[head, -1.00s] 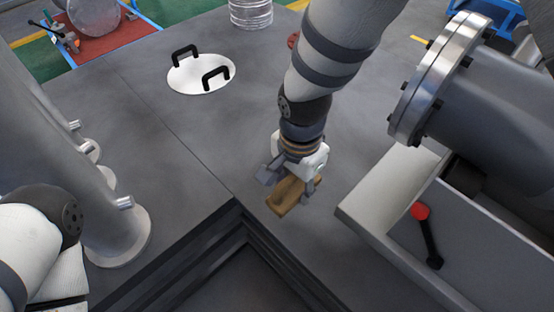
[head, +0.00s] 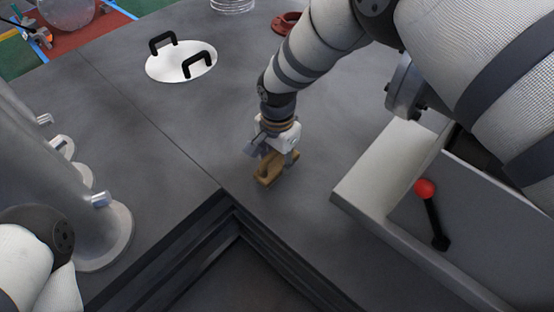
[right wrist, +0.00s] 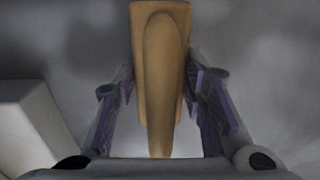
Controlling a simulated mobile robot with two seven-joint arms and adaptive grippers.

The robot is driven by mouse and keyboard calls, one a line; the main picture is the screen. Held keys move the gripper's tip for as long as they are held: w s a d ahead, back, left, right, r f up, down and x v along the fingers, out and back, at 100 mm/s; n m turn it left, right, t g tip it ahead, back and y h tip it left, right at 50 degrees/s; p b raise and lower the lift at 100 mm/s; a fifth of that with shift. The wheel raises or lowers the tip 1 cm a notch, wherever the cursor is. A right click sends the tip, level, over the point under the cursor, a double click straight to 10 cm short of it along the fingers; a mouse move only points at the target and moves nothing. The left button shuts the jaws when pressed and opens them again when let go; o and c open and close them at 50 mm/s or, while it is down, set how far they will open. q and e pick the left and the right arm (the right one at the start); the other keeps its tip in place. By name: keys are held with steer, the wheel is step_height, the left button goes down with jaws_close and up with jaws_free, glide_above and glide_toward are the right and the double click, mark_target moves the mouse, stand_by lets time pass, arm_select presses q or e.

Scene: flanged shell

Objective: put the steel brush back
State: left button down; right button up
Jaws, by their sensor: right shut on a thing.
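The steel brush (head: 270,176) shows a brown wooden body; its bristles are hidden in these views. My right gripper (head: 276,157) is shut on it and holds it over the dark grey deck (head: 190,130), just beyond the corner of the sunken opening. In the right wrist view the wooden body (right wrist: 162,60) stands between the two purple-padded fingers. I cannot tell whether the brush touches the deck. My left arm shows at the lower left, but its gripper is out of the picture.
A white round lid with two black handles (head: 158,66) lies at the back left. Grey cylinders (head: 100,250) stand at the left. A grey box (head: 385,165) and a red-knobbed lever (head: 426,189) are at the right. A red ring (head: 285,22) lies at the back. The deck around the brush is clear.

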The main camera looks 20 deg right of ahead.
steer(key=shift+f, duration=0.15)
steer(key=o, duration=1.1)
step_height(320, 180, up, 12)
steer(key=p, duration=0.3)
steer(key=shift+s+r, duration=0.1)
steer(key=shift+r, duration=0.1)
